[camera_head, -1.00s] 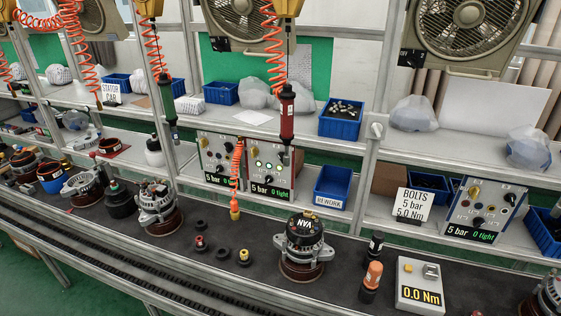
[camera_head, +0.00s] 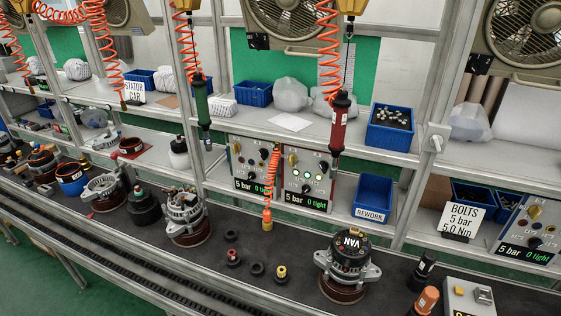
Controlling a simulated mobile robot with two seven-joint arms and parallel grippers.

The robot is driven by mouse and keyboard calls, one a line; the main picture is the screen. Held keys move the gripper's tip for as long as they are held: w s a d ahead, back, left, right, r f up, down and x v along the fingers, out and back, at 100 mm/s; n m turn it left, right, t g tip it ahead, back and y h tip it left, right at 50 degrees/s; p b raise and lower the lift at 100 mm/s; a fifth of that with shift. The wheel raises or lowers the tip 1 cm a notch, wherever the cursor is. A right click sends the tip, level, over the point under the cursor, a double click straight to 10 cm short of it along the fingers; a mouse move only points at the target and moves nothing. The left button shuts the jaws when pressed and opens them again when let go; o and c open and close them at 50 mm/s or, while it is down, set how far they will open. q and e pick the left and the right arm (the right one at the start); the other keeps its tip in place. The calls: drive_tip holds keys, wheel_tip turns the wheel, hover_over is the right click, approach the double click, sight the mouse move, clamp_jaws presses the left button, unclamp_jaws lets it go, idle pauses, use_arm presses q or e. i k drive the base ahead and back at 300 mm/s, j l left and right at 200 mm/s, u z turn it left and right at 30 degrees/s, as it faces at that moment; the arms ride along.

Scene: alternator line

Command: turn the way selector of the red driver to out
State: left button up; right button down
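The red driver (camera_head: 340,121) hangs upright, nose down, from an orange coiled hose above the shelf edge, in front of a controller box. Its way selector is too small to make out. A green driver (camera_head: 202,106) hangs to its left on its own hose. Neither of my grippers shows in the head view.
A controller (camera_head: 306,178) reading "5 bar 0 tight" stands behind and below the red driver. A blue REWORK bin (camera_head: 373,198) is to its right, and a blue bin of bolts (camera_head: 390,128) sits on the shelf. An alternator marked VAN (camera_head: 347,262) stands on the dark bench.

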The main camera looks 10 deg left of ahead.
sight(324, 166)
drive_tip(key=i+j+u, duration=0.15)
drive_tip(key=j, duration=0.2)
drive_tip(key=i+j+u, duration=0.15)
drive_tip(key=j, duration=0.2)
drive_tip(key=i+j+u, duration=0.15)
drive_tip(key=i+j, duration=0.1)
drive_tip(key=j, duration=0.05)
